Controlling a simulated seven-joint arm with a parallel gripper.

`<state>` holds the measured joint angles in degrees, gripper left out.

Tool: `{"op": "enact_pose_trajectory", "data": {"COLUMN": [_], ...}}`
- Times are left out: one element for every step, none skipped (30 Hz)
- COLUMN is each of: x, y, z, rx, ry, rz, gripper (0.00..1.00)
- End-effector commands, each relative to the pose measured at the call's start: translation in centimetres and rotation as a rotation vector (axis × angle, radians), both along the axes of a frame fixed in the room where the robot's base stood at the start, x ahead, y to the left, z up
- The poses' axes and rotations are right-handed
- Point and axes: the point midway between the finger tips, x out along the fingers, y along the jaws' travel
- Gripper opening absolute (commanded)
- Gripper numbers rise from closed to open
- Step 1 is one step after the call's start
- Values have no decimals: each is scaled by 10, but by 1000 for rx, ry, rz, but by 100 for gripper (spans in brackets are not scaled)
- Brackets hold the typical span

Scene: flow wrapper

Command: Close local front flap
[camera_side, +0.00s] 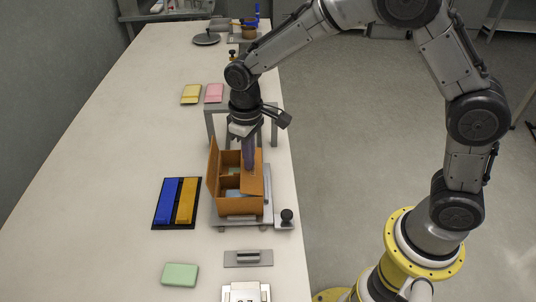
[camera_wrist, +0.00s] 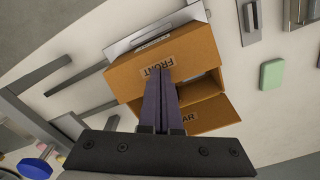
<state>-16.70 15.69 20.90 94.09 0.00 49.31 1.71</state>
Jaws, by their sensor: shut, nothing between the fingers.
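The brown cardboard box (camera_side: 240,206) stands on a grey fixture, its top partly open with a divider inside. Its front flap (camera_side: 253,186), on the right in the side view, leans inward over part of the opening. The wrist view shows this flap (camera_wrist: 190,48) with a "FRONT" label (camera_wrist: 157,69). The opposite flap (camera_side: 213,160) stands up at the left; it shows in the wrist view (camera_wrist: 215,112) with a label ending in "AR". My gripper (camera_side: 250,168) is shut and empty, its purple fingers pointing down at the front flap beside the label. Exact contact is hard to tell.
The grey fixture (camera_side: 283,223) has a black knob (camera_side: 287,215) at its right. A tray with blue and orange blocks (camera_side: 155,225) lies left of the box. A grey stand (camera_side: 209,122) is behind it.

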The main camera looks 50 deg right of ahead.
Motion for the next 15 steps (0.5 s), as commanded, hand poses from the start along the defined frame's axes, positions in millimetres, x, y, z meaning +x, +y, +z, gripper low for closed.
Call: {"op": "enact_pose_trajectory", "data": {"x": [0, 0, 0, 0, 0, 0, 0, 0, 0, 0, 0, 0, 0, 0, 0], "y": [0, 0, 0, 0, 0, 0, 0, 0, 0, 0, 0, 0, 0, 0, 0], "z": [0, 0, 0, 0, 0, 0, 0, -1, -1, -2, -3, -5, -6, -7, -9], "rx": [0, 0, 0, 0, 0, 0, 0, 0, 0, 0, 0, 0, 0, 0, 0], "ry": [0, 0, 0, 0, 0, 0, 0, 0, 1, 1, 1, 1, 1, 1, 1], "rz": [0, 0, 0, 0, 0, 0, 0, 0, 0, 0, 0, 0, 0, 0, 0], "gripper": [0, 0, 0, 0, 0, 0, 0, 0, 0, 0, 0, 0, 0, 0, 0]}}
